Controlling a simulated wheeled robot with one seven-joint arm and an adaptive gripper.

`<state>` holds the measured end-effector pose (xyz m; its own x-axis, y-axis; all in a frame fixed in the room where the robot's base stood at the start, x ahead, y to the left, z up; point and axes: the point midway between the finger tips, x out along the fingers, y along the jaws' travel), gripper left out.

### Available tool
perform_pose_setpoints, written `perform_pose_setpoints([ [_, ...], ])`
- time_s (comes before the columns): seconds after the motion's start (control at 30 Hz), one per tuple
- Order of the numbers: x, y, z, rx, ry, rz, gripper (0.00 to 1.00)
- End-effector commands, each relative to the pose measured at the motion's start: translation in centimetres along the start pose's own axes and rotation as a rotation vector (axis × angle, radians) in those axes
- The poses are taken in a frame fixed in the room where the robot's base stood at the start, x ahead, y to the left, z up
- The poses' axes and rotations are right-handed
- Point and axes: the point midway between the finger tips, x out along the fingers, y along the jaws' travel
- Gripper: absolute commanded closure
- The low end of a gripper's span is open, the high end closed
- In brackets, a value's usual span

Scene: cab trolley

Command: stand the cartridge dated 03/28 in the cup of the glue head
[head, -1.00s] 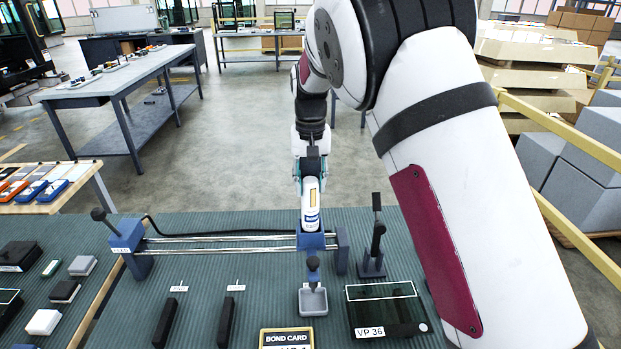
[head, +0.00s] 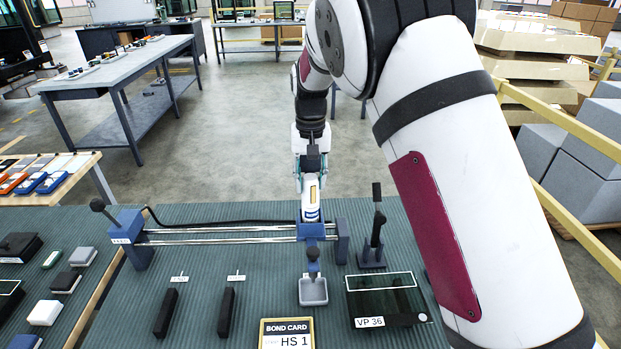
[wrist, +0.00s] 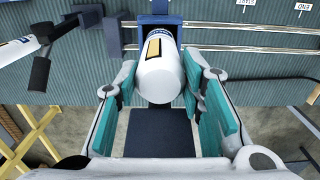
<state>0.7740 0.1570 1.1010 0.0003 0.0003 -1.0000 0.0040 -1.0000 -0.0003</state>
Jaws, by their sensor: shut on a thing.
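My gripper (head: 311,178) is shut on a white cartridge (head: 311,190) with a tan strip and blue marks near its lower end. The cartridge stands roughly upright at the blue glue head (head: 311,230), which rides on two rails. Its lower end meets the top of the head; I cannot tell how deep it sits in the cup. In the wrist view the cartridge (wrist: 160,78) lies between the teal finger pads, with the blue head (wrist: 153,7) beyond it. The date on the cartridge is not readable.
A lever stand (head: 374,240) is close right of the head. A black plate marked VP 36 (head: 384,300), a small grey tray (head: 313,292), two black bars and a bond card (head: 287,333) lie in front. The rails (head: 220,238) run left to a blue end block (head: 127,238).

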Motion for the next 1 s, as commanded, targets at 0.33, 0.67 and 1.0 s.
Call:
perform_pose_setpoints([
  [0.33, 0.22, 0.00, -0.02, 0.000, 0.001, 0.000, 1.00],
  [0.67, 0.58, 0.00, -0.03, 0.000, 0.001, 0.000, 1.00],
  [1.0, 0.75, 0.00, -0.01, 0.000, 0.000, 0.000, 1.00],
])
